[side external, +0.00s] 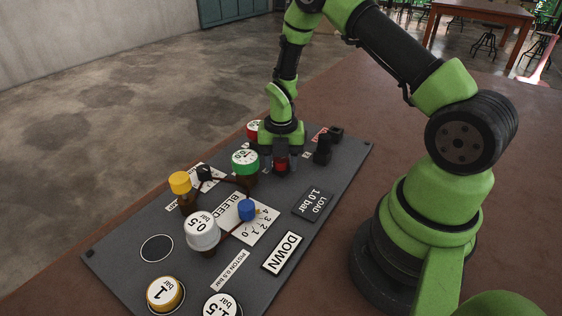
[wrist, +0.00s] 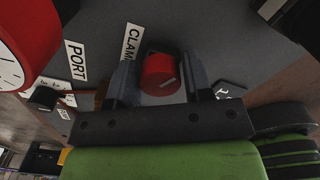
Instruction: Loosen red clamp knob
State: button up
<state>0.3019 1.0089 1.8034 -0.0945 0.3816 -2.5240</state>
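The red clamp knob (wrist: 160,75) has a dark pointer line on its face and sits beside a white label reading CLAM, the rest of which is hidden. In the side view the knob (side external: 281,164) is low on the panel, under my gripper (side external: 280,160). My gripper points down with one finger on each side of the knob; in the wrist view the fingers (wrist: 159,80) flank it closely. Whether both fingers press on it or a thin gap is left, I cannot tell. The dark grey panel (side external: 128,232) carries the knob.
A green-rimmed gauge (side external: 245,161) stands close in front of my gripper, and a red gauge (wrist: 22,42) stands beside it. A black fitting (side external: 322,149) is to the right. A yellow knob (side external: 180,183), blue knob (side external: 247,209) and white 0.5 bar weight (side external: 202,230) stand nearer the camera.

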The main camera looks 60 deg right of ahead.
jog(key=o, duration=0.6)
jog(key=shift+r, duration=0.1)
jog(key=shift+r, duration=0.2)
